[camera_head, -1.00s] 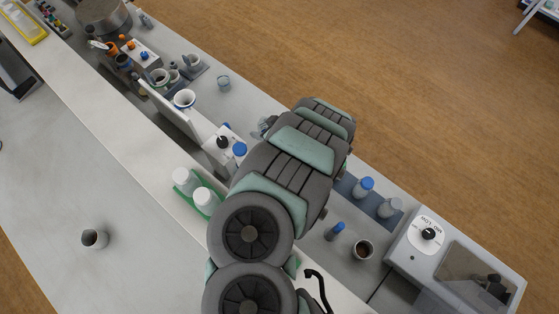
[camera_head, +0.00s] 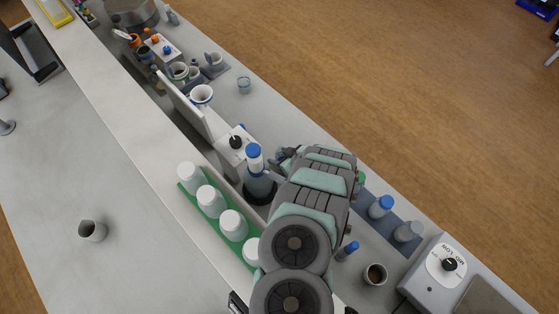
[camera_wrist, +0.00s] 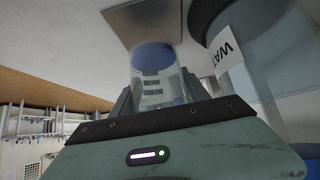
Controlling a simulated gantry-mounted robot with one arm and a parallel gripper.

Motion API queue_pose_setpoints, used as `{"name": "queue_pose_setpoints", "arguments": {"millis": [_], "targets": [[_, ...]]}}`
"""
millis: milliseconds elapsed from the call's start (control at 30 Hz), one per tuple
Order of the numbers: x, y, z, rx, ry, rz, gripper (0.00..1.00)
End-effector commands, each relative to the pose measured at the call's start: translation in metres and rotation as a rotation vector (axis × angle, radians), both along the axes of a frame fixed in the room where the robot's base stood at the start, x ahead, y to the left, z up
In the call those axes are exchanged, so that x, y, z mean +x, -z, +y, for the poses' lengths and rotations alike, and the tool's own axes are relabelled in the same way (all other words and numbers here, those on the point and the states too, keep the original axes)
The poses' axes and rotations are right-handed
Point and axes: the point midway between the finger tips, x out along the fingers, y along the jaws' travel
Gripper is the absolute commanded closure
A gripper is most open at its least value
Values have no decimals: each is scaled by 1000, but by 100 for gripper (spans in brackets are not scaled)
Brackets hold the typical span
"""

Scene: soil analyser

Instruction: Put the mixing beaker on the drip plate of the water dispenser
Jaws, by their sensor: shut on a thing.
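My gripper (camera_wrist: 160,97) is shut on the mixing beaker (camera_wrist: 152,82), a clear vessel with dark printed marks and a blue end. The wrist picture appears upside down. The water dispenser (camera_wrist: 280,62), a clear vessel with a dark base and a "WAT…" label, stands close on the right there. Its flat grey-brown drip plate (camera_wrist: 128,16) lies beside that base, just past the blue end of the beaker. I cannot tell whether they touch. In the head view the dispenser (camera_head: 259,184) has a blue cap. My gripper (camera_head: 284,156) is beside it, mostly hidden by my arm, and the beaker cannot be made out.
A green rack (camera_head: 192,196) of white bottles stands left of the dispenser. A white device with a black knob (camera_head: 236,143) is behind it. A small clear beaker (camera_head: 244,85) stands alone farther back.

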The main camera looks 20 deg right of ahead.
Motion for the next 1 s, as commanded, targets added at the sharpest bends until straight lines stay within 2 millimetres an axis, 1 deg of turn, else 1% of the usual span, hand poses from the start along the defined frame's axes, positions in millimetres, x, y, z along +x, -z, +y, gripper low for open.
{"name": "queue_pose_setpoints", "arguments": {"millis": [100,200,400,733,867,900,1000], "targets": [[1,9,1,-1,-5,-4,92],[-1,22,0,-3,-4,2,92],[0,35,1,0,-3,-1,92],[1,36,1,1,-1,-2,92],[1,40,1,1,-1,-2,92],[1,40,1,1,-1,-2,46],[1,39,1,1,-1,-2,38]]}}
